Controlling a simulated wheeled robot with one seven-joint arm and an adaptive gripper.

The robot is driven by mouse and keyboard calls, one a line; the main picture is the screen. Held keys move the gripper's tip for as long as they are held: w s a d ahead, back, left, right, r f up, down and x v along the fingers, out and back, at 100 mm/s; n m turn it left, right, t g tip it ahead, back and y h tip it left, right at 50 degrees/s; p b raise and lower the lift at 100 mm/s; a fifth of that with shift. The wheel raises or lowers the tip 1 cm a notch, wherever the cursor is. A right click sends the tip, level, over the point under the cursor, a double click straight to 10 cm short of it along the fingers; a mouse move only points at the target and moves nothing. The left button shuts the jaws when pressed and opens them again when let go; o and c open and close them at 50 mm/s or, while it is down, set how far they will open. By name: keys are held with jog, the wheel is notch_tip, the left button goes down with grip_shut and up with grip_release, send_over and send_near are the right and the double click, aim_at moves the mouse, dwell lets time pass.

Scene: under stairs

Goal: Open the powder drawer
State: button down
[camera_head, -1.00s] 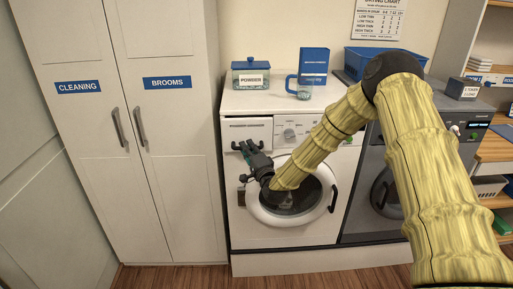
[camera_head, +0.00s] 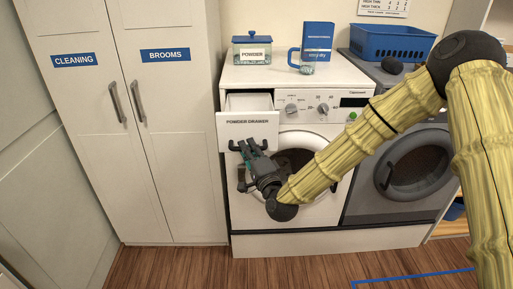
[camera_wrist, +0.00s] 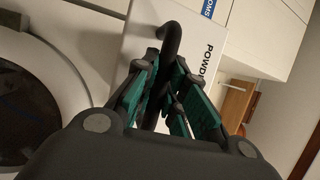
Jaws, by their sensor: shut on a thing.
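The powder drawer (camera_head: 247,131) is at the upper left of the white washing machine (camera_head: 318,210). It is pulled out, and its open top shows behind the labelled front. Its front also shows in the wrist view (camera_wrist: 190,50), tilted. A dark handle (camera_wrist: 171,40) sticks out from the drawer front. My gripper (camera_head: 250,156) is in front of the drawer, just below the label. In the wrist view my gripper (camera_wrist: 168,95) has its teal-padded fingers shut on the handle. Part of the handle is hidden between the fingers.
A powder jar (camera_head: 252,50), a blue mug (camera_head: 301,60) and a blue box (camera_head: 317,42) stand on the washer. A grey machine (camera_head: 415,165) is to the right, with a blue basket (camera_head: 392,42) above. Tall cabinets (camera_head: 160,150) stand left.

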jog(key=c, duration=1.5)
grip_release()
jog(key=shift+o, duration=0.2)
jog(key=v, duration=1.2)
jog(key=shift+d+f, duration=0.1)
jog(key=shift+d, duration=0.05)
